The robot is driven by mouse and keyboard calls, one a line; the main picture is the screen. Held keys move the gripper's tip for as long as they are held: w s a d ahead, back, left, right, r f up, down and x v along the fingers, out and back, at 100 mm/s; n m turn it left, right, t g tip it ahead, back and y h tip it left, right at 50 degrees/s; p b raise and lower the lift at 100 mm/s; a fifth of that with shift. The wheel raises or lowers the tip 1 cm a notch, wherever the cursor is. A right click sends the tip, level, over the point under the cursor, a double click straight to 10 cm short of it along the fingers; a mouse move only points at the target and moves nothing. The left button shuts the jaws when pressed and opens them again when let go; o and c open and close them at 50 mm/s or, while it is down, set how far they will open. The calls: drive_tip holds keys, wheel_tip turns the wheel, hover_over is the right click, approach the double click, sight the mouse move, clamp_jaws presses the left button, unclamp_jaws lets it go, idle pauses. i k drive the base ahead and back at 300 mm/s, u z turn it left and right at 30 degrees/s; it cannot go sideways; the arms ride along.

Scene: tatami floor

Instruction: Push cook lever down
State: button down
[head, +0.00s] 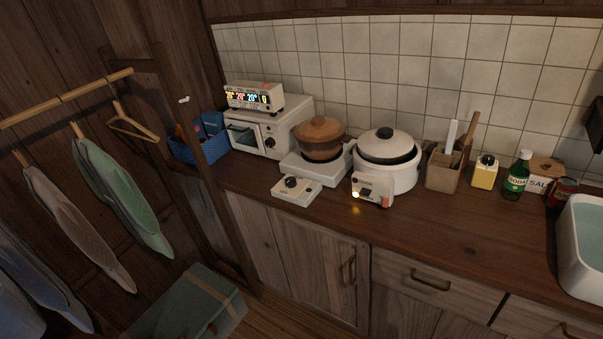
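A white rice cooker (401,178) with a pale lid and a dark rim stands on the wooden counter, right of the middle of the head view. Its front panel (374,190) faces me and carries a small glowing yellowish light at its lower left. A small reddish-orange part (386,202) at the panel's lower right may be the cook lever; it is too small to tell whether it is up or down. My gripper is not in view, and nothing is seen touching the cooker.
Left of the cooker are a brown pot (319,141) on a white hotplate (315,170) and a toaster oven (262,135). Right are a utensil box (444,170), a green bottle (517,176) and a sink (585,240). Hanging clothes (120,195) and a teal box (190,305) are at left.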

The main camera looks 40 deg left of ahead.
sight(364, 191)
drive_tip(key=u, duration=0.45)
drive_tip(key=i, duration=1.25)
drive_tip(key=u, duration=0.25)
